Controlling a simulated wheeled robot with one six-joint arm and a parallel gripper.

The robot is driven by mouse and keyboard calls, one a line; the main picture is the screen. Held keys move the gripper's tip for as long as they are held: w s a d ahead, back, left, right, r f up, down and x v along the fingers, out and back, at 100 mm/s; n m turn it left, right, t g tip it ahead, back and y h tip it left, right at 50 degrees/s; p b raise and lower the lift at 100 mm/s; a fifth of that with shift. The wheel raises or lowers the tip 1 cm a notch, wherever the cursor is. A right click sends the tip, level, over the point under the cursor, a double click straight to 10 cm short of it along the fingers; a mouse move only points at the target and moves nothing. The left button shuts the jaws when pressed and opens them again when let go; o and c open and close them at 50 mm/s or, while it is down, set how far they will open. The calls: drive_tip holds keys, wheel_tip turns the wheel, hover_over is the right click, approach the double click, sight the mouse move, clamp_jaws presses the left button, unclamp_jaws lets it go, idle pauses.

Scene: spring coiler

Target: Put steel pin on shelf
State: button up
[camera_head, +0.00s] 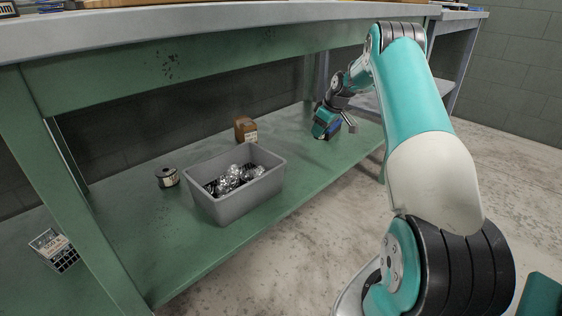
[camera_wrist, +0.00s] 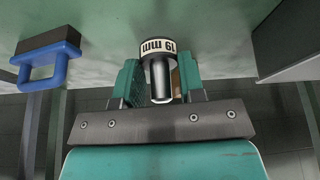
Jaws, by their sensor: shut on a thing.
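The steel pin (camera_wrist: 160,78) shows in the wrist view as a grey metal cylinder with a wider head that carries a white band reading "19 MM", upside down in the picture. My gripper (camera_wrist: 161,78) is shut on it, with one teal finger on each side. In the head view my gripper (camera_head: 326,126) is low over the right part of the green lower shelf (camera_head: 145,235), under the bench top. The pin cannot be made out there. I cannot tell whether the pin touches the shelf.
A grey bin (camera_head: 235,205) with shiny metal pieces stands on the shelf, left of my gripper. A brown container (camera_head: 246,130) is behind it and a small spool (camera_head: 167,177) left of it. A blue-handled object (camera_wrist: 48,65) lies at left in the wrist view.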

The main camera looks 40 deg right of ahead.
drive_tip(key=b, duration=0.4)
hover_over(313, 161)
drive_tip(key=s, duration=0.1)
drive_tip(key=f, duration=0.6)
drive_tip(key=shift+s+d+f, duration=0.1)
drive_tip(key=shift+d+f, duration=0.05)
drive_tip(key=shift+d, duration=0.05)
wheel_tip(313, 161, down, 4)
drive_tip(key=shift+d+r+b, duration=0.1)
drive_tip(key=shift+b, duration=0.9)
drive_tip(key=shift+r, duration=0.15)
drive_tip(key=o, duration=1)
drive_tip(key=p+v, duration=0.6)
drive_tip(key=v, duration=0.6)
